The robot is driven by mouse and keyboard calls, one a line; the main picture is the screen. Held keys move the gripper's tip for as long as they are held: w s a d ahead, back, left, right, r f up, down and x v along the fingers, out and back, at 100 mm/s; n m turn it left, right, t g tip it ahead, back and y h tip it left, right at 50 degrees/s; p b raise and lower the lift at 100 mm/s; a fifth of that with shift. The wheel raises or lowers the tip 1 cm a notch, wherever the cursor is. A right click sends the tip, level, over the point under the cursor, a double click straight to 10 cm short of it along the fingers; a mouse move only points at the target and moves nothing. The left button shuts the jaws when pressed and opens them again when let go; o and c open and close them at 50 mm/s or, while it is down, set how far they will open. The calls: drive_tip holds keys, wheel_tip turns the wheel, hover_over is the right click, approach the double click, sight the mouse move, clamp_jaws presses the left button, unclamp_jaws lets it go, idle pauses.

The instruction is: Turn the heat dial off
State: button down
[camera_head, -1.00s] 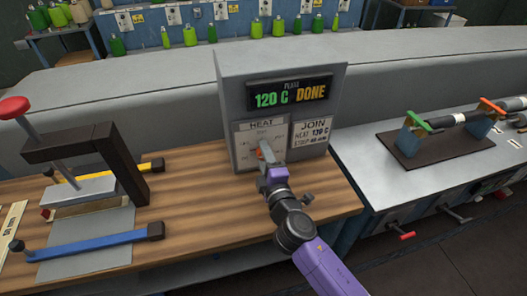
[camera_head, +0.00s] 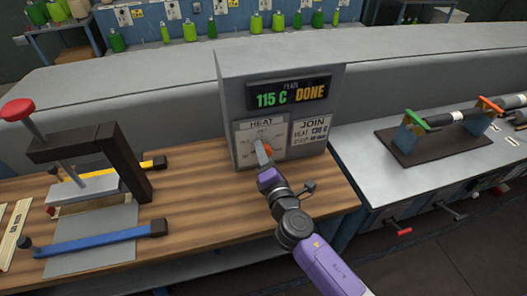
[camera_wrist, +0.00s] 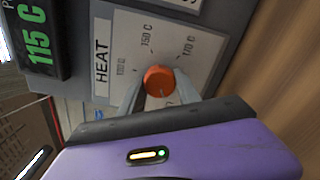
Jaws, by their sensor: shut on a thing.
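The heat dial is an orange knob (camera_wrist: 158,80) on a white plate labelled HEAT (camera_head: 262,126), on the front of a grey control box (camera_head: 230,100). In the wrist view my gripper (camera_wrist: 158,92) has one grey finger on each side of the knob and is shut on it. In the head view my gripper (camera_head: 265,157) reaches the dial from the front right. Marks such as 150 C and 170 C show around the knob; the lower marks are partly hidden by my gripper. The box's display (camera_head: 291,93) reads 115 C and DONE.
A wooden bench (camera_head: 200,210) carries the box. A clamp press with a red knob (camera_head: 17,109) and a blue-handled bar (camera_head: 95,238) stand at the left. A grey bench with a roller fixture (camera_head: 440,125) is at the right. Bare wood lies between press and box.

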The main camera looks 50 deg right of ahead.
drive_tip(key=shift+s+d+r, duration=0.1)
drive_tip(key=shift+d+r, duration=0.2)
drive_tip(key=shift+r, duration=0.05)
drive_tip(key=c, duration=0.9)
unclamp_jaws()
drive_tip(key=shift+o, duration=0.2)
drive_tip(key=shift+a+f, duration=0.1)
drive_tip(key=shift+f, duration=0.05)
drive_tip(key=shift+a, duration=0.1)
drive_tip(key=b+v, duration=0.2)
drive_tip(key=v, duration=0.5)
drive_tip(key=shift+s+a, duration=0.2)
drive_tip(key=shift+s, duration=0.1)
